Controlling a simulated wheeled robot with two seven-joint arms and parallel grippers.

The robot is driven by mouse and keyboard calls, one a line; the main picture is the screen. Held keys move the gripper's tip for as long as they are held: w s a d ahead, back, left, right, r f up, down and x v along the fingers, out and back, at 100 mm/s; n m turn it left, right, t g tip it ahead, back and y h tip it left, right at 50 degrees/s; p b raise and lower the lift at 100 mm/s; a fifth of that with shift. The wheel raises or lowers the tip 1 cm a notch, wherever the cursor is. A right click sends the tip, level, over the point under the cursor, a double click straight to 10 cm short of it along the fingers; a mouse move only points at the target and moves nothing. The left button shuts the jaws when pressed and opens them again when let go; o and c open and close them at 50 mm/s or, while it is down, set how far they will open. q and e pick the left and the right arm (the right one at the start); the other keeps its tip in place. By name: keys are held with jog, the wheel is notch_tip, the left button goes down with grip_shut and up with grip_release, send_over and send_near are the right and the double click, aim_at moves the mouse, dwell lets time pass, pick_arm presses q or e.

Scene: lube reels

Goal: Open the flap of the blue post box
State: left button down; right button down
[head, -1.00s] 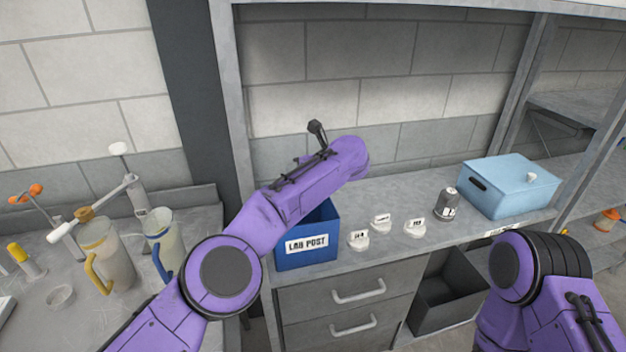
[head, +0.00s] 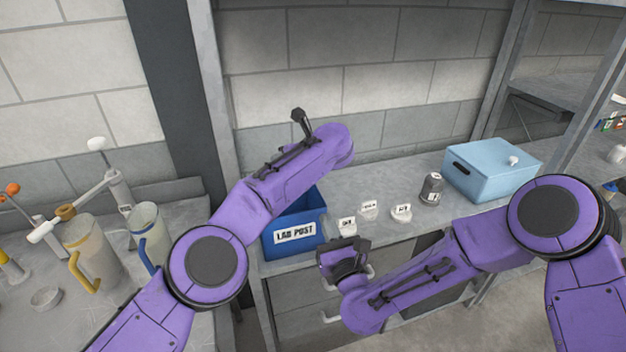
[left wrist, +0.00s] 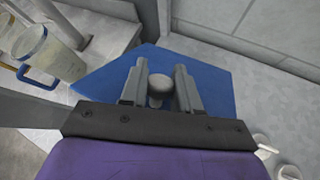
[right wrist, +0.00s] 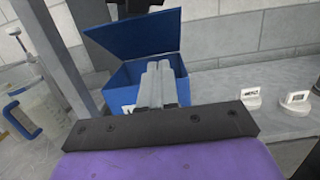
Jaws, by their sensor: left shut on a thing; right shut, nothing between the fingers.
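The blue post box (head: 290,243), labelled LAB POST, stands on the grey shelf at the left end. In the right wrist view its flap (right wrist: 130,40) is tilted up and the box is open, with part of the inside (right wrist: 160,72) showing. My left gripper (left wrist: 160,70) is shut on the grey knob (left wrist: 158,90) of the blue flap; my left arm hides the flap in the head view. My right gripper (right wrist: 157,68) is shut and empty, in front of the box. In the head view its hand (head: 342,258) is right of the box front, fingertips unclear.
Several white labelled pieces (head: 369,210) and a grey bottle (head: 431,189) stand right of the box. A light blue lidded bin (head: 490,170) is farther right. Jugs (head: 95,250) stand on the left bench. A grey post (head: 208,90) rises behind the box's left side.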

jog(key=r+x, duration=0.2)
jog(key=x, duration=1)
jog(key=shift+s+r, duration=0.2)
jog(key=shift+r, duration=0.15)
